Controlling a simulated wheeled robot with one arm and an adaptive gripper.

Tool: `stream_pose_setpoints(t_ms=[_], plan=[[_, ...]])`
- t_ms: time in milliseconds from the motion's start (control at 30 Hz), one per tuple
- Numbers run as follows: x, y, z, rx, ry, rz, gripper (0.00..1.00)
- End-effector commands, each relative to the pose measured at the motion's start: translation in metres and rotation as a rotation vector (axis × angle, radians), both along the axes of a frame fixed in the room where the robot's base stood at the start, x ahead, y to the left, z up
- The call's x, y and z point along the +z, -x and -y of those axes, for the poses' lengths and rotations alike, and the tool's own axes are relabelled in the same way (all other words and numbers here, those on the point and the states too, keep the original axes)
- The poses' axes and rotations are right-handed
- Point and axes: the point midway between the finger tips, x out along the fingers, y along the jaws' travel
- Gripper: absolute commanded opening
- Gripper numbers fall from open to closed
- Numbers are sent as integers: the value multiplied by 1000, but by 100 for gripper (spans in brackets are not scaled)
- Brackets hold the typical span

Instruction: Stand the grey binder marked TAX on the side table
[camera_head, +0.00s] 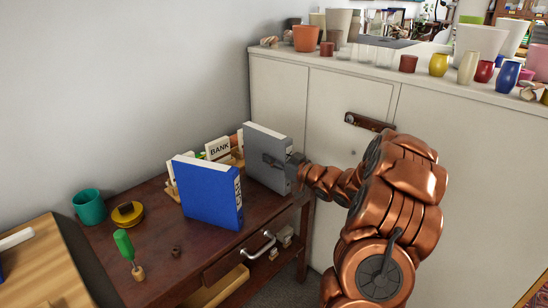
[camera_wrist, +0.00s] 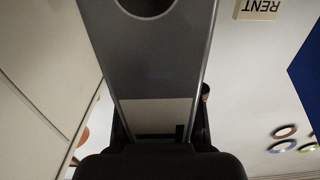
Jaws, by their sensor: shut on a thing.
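A grey binder (camera_head: 265,160) is upright at the right back of a dark wooden table (camera_head: 150,235) with a drawer. No TAX marking is readable on it. My gripper (camera_head: 291,170) is shut on its right edge. In the wrist view the grey binder (camera_wrist: 150,65), with a round hole and a pale panel, fills the space between the fingers of my gripper (camera_wrist: 160,132). I cannot tell whether its bottom touches the tabletop; the blue binder partly hides that area.
A blue binder (camera_head: 205,193) stands just left of the grey one. A BANK card (camera_head: 219,148) is behind them. A white cabinet (camera_head: 450,165) stands close on the right.

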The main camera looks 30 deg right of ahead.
Motion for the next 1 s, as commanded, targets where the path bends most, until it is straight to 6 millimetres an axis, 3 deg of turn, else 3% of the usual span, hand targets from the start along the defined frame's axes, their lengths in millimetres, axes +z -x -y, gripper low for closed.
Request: stream_pose_setpoints(t_ms=[367, 400, 633, 1000], plan=[[-5, 0, 0, 0, 1, 1, 0], [-5, 0, 0, 0, 1, 2, 41], [-5, 0, 0, 0, 1, 1, 65], [-6, 2, 0, 0, 1, 0, 66]])
